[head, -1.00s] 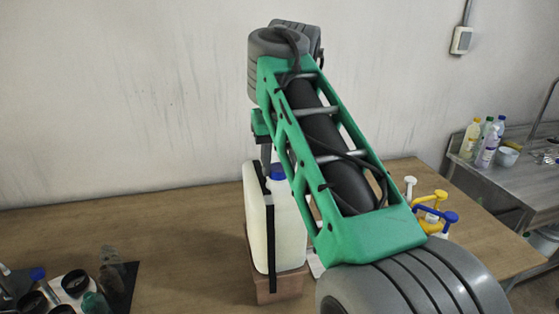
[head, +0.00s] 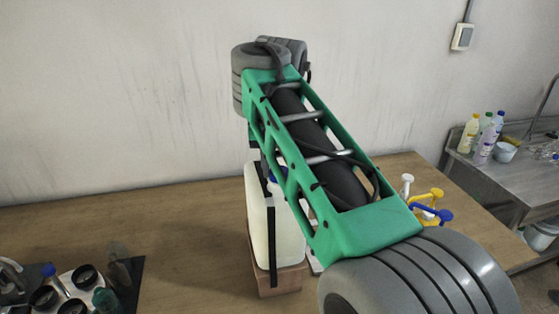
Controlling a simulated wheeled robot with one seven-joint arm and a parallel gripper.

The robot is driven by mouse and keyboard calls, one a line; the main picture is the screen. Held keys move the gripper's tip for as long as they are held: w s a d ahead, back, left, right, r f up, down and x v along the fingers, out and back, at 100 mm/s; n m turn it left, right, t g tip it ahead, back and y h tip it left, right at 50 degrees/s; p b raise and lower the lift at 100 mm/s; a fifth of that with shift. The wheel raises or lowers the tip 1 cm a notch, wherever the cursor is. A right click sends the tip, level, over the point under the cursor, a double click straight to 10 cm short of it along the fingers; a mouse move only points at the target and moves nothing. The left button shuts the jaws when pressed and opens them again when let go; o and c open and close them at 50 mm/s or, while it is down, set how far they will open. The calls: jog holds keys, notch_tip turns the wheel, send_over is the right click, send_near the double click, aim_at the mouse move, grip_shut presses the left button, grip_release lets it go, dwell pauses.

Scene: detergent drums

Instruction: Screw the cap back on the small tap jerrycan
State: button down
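A whitish jerrycan (head: 262,225) with a dark vertical strip stands upright on a brown block (head: 281,280) on the table, partly behind my arm. A blue cap (head: 275,183) shows at its top through the arm's frame. I cannot tell whether it is seated on the neck. No tap shows on the visible side. My gripper is almost wholly hidden behind my green arm link; only a small dark part (head: 253,146) shows above the can's left top edge. Its fingertips and what they hold cannot be seen.
White, yellow and blue pump heads (head: 431,205) stand right of my arm. A metal sink counter (head: 490,180) with bottles is at the far right. The wooden table (head: 150,215) is clear left of the can.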

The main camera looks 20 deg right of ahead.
jog(key=shift+a+m+h+p, duration=0.1)
jog(key=shift+m+h+p, duration=0.2)
jog(key=shift+m+p, duration=0.7)
jog(key=shift+f, duration=0.15)
jog(key=c, duration=1.1)
grip_release()
jog(key=shift+c, duration=0.2)
jog(key=shift+o, duration=0.4)
jog(key=shift+r+p, duration=0.25)
jog(key=shift+p, duration=0.1)
jog(key=shift+f, duration=0.1)
